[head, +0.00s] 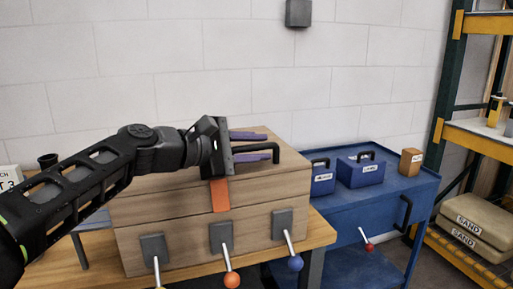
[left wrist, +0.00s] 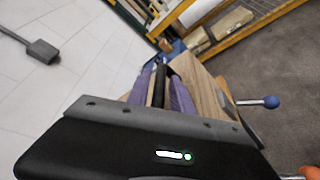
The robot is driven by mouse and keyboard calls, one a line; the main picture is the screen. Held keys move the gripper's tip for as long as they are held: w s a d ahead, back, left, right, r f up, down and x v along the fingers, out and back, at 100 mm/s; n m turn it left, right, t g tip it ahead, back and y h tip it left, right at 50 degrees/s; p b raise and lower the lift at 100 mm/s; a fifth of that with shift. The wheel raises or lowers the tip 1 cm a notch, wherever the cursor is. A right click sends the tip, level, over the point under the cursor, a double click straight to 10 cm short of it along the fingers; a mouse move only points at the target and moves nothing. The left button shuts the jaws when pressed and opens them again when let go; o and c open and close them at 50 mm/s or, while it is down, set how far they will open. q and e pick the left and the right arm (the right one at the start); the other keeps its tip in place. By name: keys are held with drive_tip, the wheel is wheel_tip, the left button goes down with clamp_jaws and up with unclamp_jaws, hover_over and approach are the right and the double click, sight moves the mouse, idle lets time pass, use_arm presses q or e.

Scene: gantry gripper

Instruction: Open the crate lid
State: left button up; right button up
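The wooden crate (head: 180,244) stands on a wooden table, its lid (head: 160,208) down on the body. An orange strip (head: 220,195) hangs over the front of the lid. A black handle (head: 262,147) rises from the lid top. My left gripper (head: 258,147) is low over the lid, with its purple fingers on either side of the handle. In the left wrist view, the handle (left wrist: 159,84) lies between the two fingers (left wrist: 160,88), with narrow gaps that look open. Contact with the handle cannot be made out. My right gripper is not in view.
Levers with yellow, orange (head: 232,280) and blue (head: 295,263) balls stick out from the crate front. A blue cart (head: 375,209) with blue boxes (head: 361,172) and a small brown box (head: 411,161) stands right. A shelf (head: 482,141) with sand bags is beyond it. A wall closes the back.

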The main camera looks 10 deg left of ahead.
use_arm(q)
clamp_jaws()
idle(1.1)
